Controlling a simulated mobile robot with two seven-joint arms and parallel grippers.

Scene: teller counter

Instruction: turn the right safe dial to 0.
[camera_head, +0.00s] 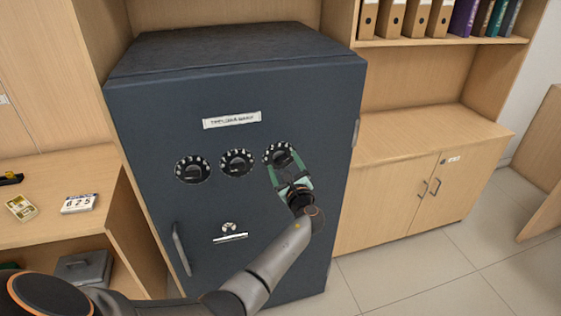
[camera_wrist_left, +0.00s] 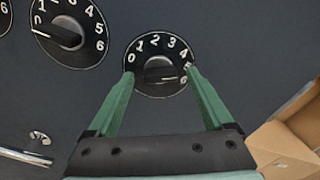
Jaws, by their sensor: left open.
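The right safe dial (camera_head: 279,150) is the rightmost of three black dials with white numerals on the dark blue safe (camera_head: 250,205). In the left wrist view, the dial (camera_wrist_left: 157,52) shows 0 at its left and higher numbers running clockwise; its black knob (camera_wrist_left: 160,72) lies about level, and I cannot tell which number it points to. My left gripper (camera_head: 285,163) is open in front of this dial. In the left wrist view, its green fingertips (camera_wrist_left: 159,74) are either side of the knob, with gaps between. Contact with the dial face is unclear. My right gripper is not in view.
The middle dial (camera_head: 237,162) and left dial (camera_head: 192,169) are beside it. Below are a small keyhole knob (camera_head: 229,228) and a door handle (camera_head: 181,248). A wooden cabinet (camera_head: 400,195) stands right of the safe.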

